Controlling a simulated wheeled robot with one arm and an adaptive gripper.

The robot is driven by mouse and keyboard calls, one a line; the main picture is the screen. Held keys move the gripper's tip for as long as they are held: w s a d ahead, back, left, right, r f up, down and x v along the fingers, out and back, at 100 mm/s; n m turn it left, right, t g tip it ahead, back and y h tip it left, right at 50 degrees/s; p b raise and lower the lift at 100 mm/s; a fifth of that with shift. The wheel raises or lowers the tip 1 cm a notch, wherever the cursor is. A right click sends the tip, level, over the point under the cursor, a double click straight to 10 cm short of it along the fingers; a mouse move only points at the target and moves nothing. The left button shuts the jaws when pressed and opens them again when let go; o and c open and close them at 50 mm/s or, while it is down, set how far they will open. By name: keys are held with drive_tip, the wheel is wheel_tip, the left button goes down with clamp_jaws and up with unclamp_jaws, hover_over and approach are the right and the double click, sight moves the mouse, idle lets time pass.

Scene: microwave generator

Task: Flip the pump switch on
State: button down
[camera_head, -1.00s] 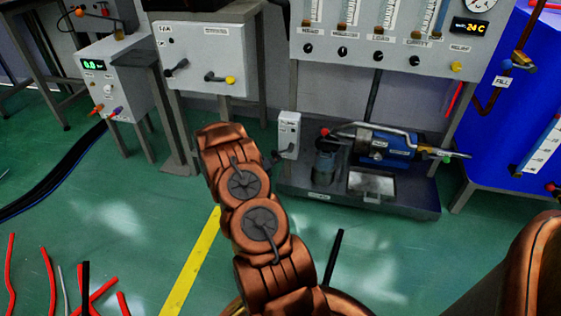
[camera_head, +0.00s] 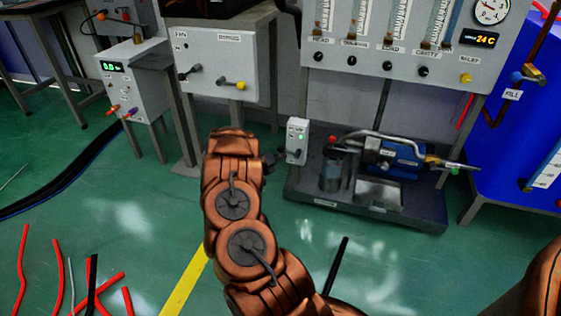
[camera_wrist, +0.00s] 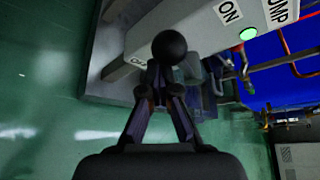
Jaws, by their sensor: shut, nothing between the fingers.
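The pump switch box (camera_head: 297,141) is a small pale grey box at the left end of the pump skid, with a lit green lamp. In the wrist view the box (camera_wrist: 190,35) fills the upper middle, with "ON" and "PUMP" labels and the glowing green lamp (camera_wrist: 248,34). A round black knob (camera_wrist: 169,47) of the switch stands just beyond my fingertips. My gripper (camera_wrist: 161,84) is shut and empty, close to the knob; whether it touches I cannot tell. In the head view my gripper (camera_head: 273,159) is beside the box's left side, partly hidden by my arm.
The pump skid (camera_head: 415,219) with a blue pump (camera_head: 401,157) lies right of the box. A flow-meter panel (camera_head: 345,80) stands above it, a grey cabinet (camera_head: 215,65) to the left. Red hoses (camera_head: 57,270) lie on the green floor at lower left.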

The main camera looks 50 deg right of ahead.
drive_tip(key=shift+r+b, duration=0.3)
drive_tip(key=shift+r, duration=0.7)
drive_tip(key=shift+w+r, duration=0.2)
wheel_tip(320, 180, down, 5)
drive_tip(key=b, duration=0.4)
drive_tip(key=s+a+r+p, duration=0.4)
drive_tip(key=a+r, duration=0.1)
drive_tip(key=a, duration=0.3)
drive_tip(key=shift+a, duration=0.4)
